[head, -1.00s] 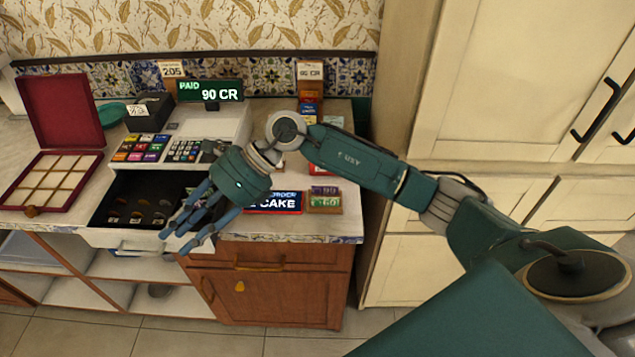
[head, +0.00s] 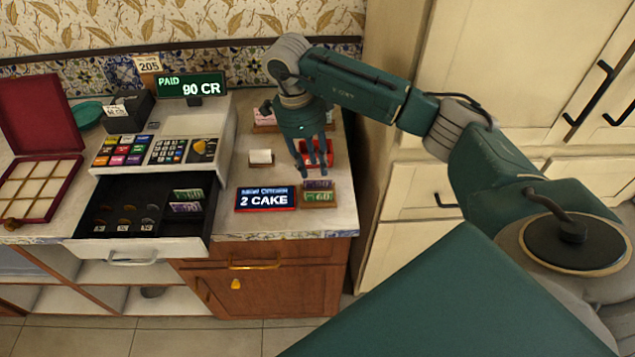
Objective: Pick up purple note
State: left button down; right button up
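A purple note (head: 318,185) marked 90 stands in a small wooden holder (head: 332,201) on the counter, behind a green note (head: 318,197) marked 60. Another purple note (head: 186,208) lies in the open cash drawer (head: 128,243), in front of a green note (head: 187,194). My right gripper (head: 314,168) points down over a small red tray (head: 327,147), just behind the wooden holder. Its fingers are extended and slightly apart, with nothing seen in them. My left gripper is not in view.
A blue sign reading 2 CAKE (head: 266,199) stands left of the holder. The cash register (head: 180,128) and its display (head: 191,86) are further left. A red box with compartments (head: 40,185) lies at the far left. Cabinets stand at the right.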

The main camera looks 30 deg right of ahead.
aim_at(319, 188)
jog(key=shift+s+d+f+p, duration=0.1)
jog(key=shift+s+f+p, duration=0.1)
jog(key=shift+f+p, duration=0.2)
jog(key=f, duration=0.1)
jog(key=f+p, duration=0.1)
jog(key=f, duration=0.1)
jog(key=shift+s+d+f, duration=0.2)
jog(key=shift+d+f, duration=0.05)
jog(key=shift+f, duration=0.4)
jog(key=shift+c, duration=0.5)
grip_shut()
